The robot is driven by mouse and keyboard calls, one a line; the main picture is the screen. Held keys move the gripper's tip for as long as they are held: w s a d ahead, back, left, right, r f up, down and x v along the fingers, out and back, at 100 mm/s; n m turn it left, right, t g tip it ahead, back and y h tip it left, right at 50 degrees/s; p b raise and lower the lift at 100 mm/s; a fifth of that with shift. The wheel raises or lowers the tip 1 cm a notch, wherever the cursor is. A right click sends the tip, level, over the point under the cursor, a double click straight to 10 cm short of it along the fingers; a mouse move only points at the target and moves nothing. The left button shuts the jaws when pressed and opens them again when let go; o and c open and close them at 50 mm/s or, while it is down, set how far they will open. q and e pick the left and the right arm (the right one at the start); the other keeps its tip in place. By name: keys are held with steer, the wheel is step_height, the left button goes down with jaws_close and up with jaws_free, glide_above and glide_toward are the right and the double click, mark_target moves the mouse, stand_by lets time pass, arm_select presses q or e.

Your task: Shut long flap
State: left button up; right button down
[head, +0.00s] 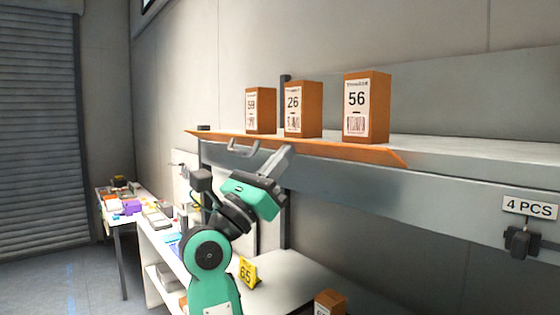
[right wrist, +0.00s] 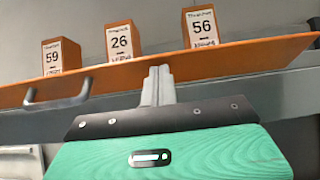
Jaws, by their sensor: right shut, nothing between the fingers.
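The long flap appears to be the orange panel (head: 350,151) along the front edge of the upper shelf, sloping outward in front of the boxes. It crosses the right wrist view (right wrist: 235,63) from side to side. A grey handle (head: 243,147) is fixed on its left part and also shows in the right wrist view (right wrist: 58,95). My right gripper (head: 286,152) is shut and empty, its fingertips at the flap's lower edge, right of the handle. The fingers (right wrist: 158,77) overlap the flap in the right wrist view; I cannot tell if they touch. My left gripper is out of view.
Boxes 59 (head: 261,111), 26 (head: 303,110) and 56 (head: 367,108) stand upright on the shelf behind the flap. A "4 PCS" sign (head: 530,206) hangs at right. A yellow 65 tag (head: 248,273) is below. A cluttered table (head: 105,191) stands at left.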

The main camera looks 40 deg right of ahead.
steer(key=shift+d+r, duration=0.3)
steer(key=shift+r, duration=0.25)
steer(key=shift+d+r+p, duration=0.35)
steer(key=shift+r+p, duration=0.05)
steer(key=shift+p, duration=0.15)
steer(key=shift+d, duration=0.1)
